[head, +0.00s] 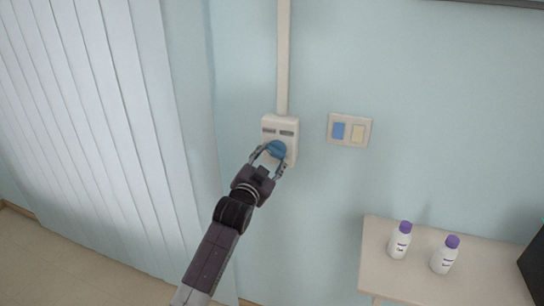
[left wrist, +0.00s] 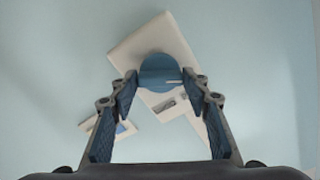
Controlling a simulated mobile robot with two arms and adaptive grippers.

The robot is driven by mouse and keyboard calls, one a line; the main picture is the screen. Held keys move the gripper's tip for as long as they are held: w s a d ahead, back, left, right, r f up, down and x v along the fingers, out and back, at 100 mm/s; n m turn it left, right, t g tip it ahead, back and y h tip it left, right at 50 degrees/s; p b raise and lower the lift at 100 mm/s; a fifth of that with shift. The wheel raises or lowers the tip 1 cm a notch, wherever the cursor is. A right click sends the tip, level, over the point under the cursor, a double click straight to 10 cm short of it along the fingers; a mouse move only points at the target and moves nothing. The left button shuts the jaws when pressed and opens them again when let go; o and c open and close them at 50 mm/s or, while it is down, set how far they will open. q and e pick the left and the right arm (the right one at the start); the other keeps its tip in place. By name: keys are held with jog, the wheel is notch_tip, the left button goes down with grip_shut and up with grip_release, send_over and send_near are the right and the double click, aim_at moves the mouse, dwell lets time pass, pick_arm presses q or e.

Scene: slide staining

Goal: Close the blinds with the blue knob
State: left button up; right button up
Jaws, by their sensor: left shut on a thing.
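The blue knob (head: 276,149) sits on a white wall box (head: 290,126) with two small dark labels above it. In the left wrist view the knob (left wrist: 160,72) is between the fingertips and bears a short white mark. My left gripper (head: 269,158) is shut on the knob, with a finger at each side. The vertical white blinds (head: 100,120) hang at the left, their slats side by side and nearly covering that area. My right gripper does not show.
A switch plate (head: 349,130) with a blue and a cream rocker is right of the box. A white conduit (head: 283,60) runs up from the box. Two white bottles with purple caps, one here (head: 400,240), stand on a small table (head: 440,285) at lower right.

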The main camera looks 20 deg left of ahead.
pick_arm(q)
jog(key=shift+f, duration=0.1)
dwell(0.3)
jog(key=o, duration=1.2)
jog(key=shift+c, duration=0.2)
jog(key=s, duration=1.2)
jog(key=shift+a, duration=0.25)
